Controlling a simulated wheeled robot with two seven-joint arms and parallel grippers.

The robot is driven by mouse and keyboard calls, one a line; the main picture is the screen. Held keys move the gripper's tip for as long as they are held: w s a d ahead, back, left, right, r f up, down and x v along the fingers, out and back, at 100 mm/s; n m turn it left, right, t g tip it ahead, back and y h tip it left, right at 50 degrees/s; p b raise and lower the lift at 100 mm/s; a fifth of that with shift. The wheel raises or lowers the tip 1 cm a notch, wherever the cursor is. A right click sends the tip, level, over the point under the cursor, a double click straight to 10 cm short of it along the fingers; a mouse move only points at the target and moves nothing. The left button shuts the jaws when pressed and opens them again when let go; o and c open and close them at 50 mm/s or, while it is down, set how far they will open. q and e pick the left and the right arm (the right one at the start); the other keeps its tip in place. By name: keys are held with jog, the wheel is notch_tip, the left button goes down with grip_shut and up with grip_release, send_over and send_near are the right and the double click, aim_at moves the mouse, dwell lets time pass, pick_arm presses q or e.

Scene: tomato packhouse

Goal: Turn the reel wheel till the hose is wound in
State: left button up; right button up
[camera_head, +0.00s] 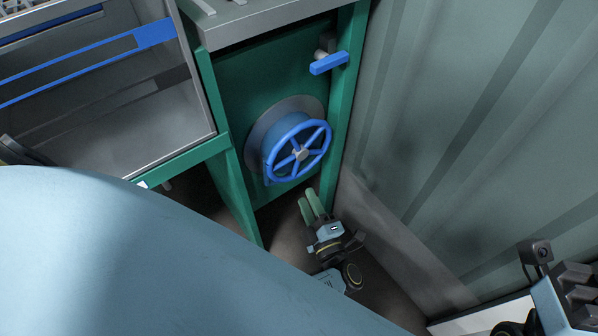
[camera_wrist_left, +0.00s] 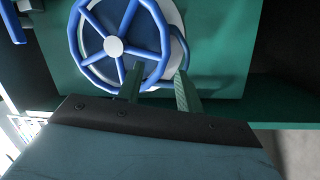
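The blue reel wheel (camera_head: 299,155) has several spokes and a pale hub. It stands before a round grey flange on a green panel. Blue winding, perhaps hose, shows behind its rim; how much is out I cannot tell. The wheel fills the upper part of the left wrist view (camera_wrist_left: 117,46). My left gripper (camera_head: 307,203) has green fingers, just below the wheel in the head view. In the wrist view its fingers (camera_wrist_left: 157,82) are apart with nothing gripped, and overlap the wheel's lower rim. Contact I cannot tell. My right gripper's fingers are out of frame.
A blue lever (camera_head: 329,63) sticks out above the wheel. The green frame post (camera_head: 346,110) and a corrugated grey wall (camera_head: 450,130) stand close on the right. A grey bin with blue rails (camera_head: 150,130) is at the left. Dark floor lies below the wheel.

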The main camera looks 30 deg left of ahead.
pick_arm(q)
jog(key=x, duration=0.6)
jog(key=shift+w+a, duration=0.15)
jog(key=shift+a, duration=0.05)
jog(key=shift+r, duration=0.1)
jog(key=shift+c, duration=0.2)
grip_shut()
